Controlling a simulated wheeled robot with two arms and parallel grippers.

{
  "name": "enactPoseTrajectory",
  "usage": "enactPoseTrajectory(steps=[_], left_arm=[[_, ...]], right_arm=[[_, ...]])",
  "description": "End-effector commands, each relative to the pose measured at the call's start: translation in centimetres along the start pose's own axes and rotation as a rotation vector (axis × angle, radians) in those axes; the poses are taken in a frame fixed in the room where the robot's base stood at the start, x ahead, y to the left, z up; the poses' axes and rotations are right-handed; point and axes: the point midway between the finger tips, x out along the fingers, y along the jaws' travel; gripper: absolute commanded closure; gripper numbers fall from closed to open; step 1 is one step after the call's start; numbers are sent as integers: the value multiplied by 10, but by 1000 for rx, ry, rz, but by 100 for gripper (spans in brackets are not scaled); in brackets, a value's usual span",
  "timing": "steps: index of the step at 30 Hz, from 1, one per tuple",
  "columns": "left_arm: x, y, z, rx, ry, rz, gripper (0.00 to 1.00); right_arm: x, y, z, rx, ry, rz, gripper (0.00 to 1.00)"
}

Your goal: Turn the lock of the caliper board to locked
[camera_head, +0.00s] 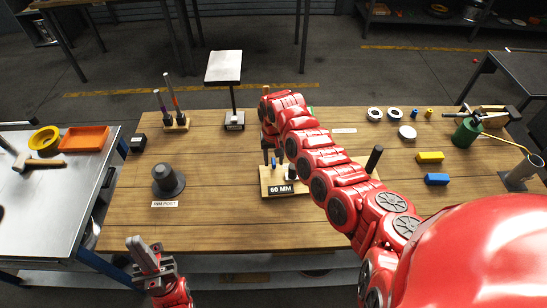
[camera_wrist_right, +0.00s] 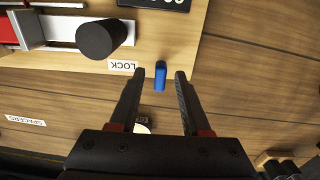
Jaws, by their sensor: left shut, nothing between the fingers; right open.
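The caliper board (camera_head: 266,180) lies mid-table with a "60 MM" sign (camera_head: 282,189); my right arm hides part of it. In the right wrist view the wooden board (camera_wrist_right: 182,38) carries a black knob (camera_wrist_right: 101,39) and an upside-down "LOCK" label (camera_wrist_right: 122,67). The blue lock lever (camera_wrist_right: 160,76) stands beside that label, its long side pointing along my fingers. My right gripper (camera_wrist_right: 160,88) is open, with the lever showing between its fingertips and a gap on each side. My left gripper (camera_head: 146,256) is shut and empty at the table's front left.
A rim post (camera_head: 168,180) stands on the left of the table (camera_head: 225,225). A stand with a pale plate (camera_head: 223,67) is behind. Yellow (camera_head: 430,157) and blue (camera_head: 436,179) blocks and a green can (camera_head: 467,132) are on the right. The front left of the table is clear.

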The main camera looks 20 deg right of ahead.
Motion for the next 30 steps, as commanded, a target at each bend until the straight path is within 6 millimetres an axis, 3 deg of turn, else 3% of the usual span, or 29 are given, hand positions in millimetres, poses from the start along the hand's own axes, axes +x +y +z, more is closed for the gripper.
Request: enactPoseTrajectory(steps=[10,18,30], left_arm=[[1,0,0,0,0,0,100],[1,0,0,0,0,0,100],[1,0,0,0,0,0,100]], right_arm=[[4,0,0,0,2,-1,52],[4,0,0,0,2,-1,99],[3,0,-1,-9,2,-1,100]])
